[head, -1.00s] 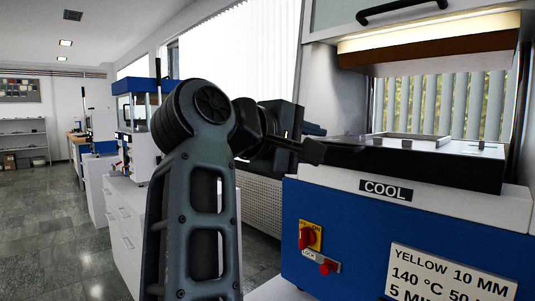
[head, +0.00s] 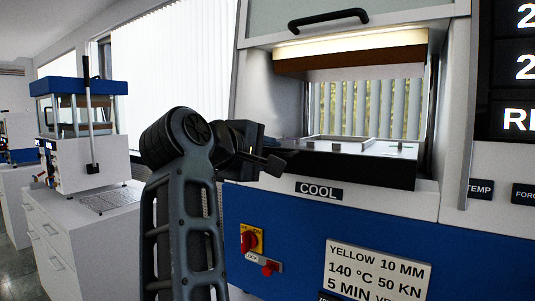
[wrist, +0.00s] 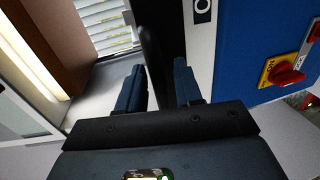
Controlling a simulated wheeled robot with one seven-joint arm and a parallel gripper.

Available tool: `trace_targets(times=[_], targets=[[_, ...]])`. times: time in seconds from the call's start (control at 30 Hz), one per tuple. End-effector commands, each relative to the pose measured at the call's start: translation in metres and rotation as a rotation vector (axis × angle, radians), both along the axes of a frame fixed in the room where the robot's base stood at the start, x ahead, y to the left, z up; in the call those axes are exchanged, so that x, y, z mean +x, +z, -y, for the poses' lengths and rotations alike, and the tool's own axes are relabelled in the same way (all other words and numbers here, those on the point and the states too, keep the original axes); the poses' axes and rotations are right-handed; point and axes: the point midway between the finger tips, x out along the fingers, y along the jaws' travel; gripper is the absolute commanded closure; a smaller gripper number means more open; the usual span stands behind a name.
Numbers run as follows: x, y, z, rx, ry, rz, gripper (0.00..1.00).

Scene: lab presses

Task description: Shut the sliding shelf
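The sliding shelf (head: 345,165) is a flat grey plate with a thick black front edge, in the open chamber of the blue and white press. It projects out over the "COOL" label. My gripper (head: 272,165) is at the shelf's left front corner in the head view. In the wrist view, the two dark fingers of my gripper (wrist: 158,88) are apart. The black edge of the shelf (wrist: 156,45) shows in the gap between them, with the grey top on the left. I cannot tell whether the fingers touch it.
The press front (head: 295,225) has a red rotary switch (head: 249,241), a red lock knob (head: 269,268) and a white instruction card (head: 375,270). The chamber door with a black handle (head: 328,19) is raised above. A smaller press (head: 85,140) stands on a white cabinet at left.

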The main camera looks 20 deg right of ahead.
Motion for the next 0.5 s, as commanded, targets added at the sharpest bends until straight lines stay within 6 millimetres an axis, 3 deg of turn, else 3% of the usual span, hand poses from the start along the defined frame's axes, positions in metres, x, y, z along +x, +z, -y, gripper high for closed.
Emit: trace_targets(times=[0.07, 0.4, 0.5], targets=[[0.0000, -0.0001, -0.0002, 0.000, 0.000, 0.000, 0.66], [-0.0002, -0.0001, -0.0004, 0.000, 0.000, -0.001, 0.99], [-0.0002, -0.0003, -0.0004, 0.000, 0.000, -0.001, 1.00]])
